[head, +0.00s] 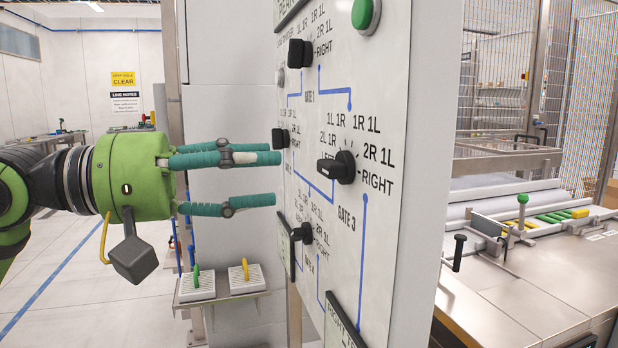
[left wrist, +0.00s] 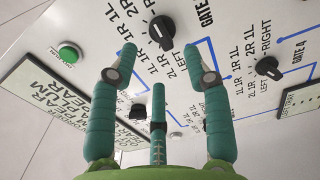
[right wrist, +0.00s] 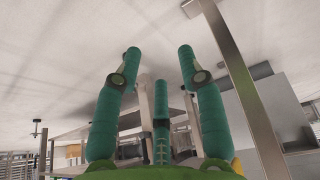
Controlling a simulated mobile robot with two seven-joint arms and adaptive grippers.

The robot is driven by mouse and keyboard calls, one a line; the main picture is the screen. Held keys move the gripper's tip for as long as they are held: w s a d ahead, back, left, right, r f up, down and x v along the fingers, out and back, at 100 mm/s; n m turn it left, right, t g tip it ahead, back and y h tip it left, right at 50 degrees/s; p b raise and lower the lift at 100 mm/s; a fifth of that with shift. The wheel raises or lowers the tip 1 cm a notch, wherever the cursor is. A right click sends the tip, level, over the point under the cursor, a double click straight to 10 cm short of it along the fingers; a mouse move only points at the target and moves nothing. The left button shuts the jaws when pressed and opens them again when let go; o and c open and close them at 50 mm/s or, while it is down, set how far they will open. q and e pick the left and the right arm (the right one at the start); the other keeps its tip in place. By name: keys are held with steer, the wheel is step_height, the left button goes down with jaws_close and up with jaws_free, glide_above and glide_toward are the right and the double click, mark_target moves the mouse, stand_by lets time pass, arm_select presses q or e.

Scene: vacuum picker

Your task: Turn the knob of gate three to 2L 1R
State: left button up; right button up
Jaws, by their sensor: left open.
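The gate three knob (head: 337,167) is a black bar knob on the white upright panel (head: 385,235). In the head view its bar lies roughly level, with one end toward the left. Printed settings including 2L 1R, 1R 1L and RIGHT ring it. My left gripper (head: 277,180) is open and empty at the left of the panel, its fingers pointing right, left of the gate three knob in the picture. In the left wrist view a black knob (left wrist: 162,32) shows beyond the spread fingers; its gate number is cut off. My right gripper (right wrist: 160,62) is open and empty, away from the panel.
Other black knobs sit above (head: 299,52), left (head: 281,138) and below (head: 303,233) on the panel. A green button (head: 365,15) is at its top. A steel bench (head: 530,300) stands right of the panel. A metal post (right wrist: 240,85) is near my right gripper.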

mark_target(322, 164)
arm_select(q)
steer(key=p+x, duration=0.1)
steer(key=x, duration=0.4)
steer(key=shift+w+d+r, duration=0.15)
steer(key=shift+d, duration=0.2)
steer(key=shift+w+d+p, duration=0.15)
steer(key=shift+d+p, duration=0.15)
steer(key=shift+d, duration=0.05)
arm_select(e)
steer(key=shift+g, duration=0.6)
steer(key=s, duration=0.4)
steer(key=shift+s+d+r, duration=0.1)
steer(key=shift+r, duration=0.05)
arm_select(q)
jaws_close()
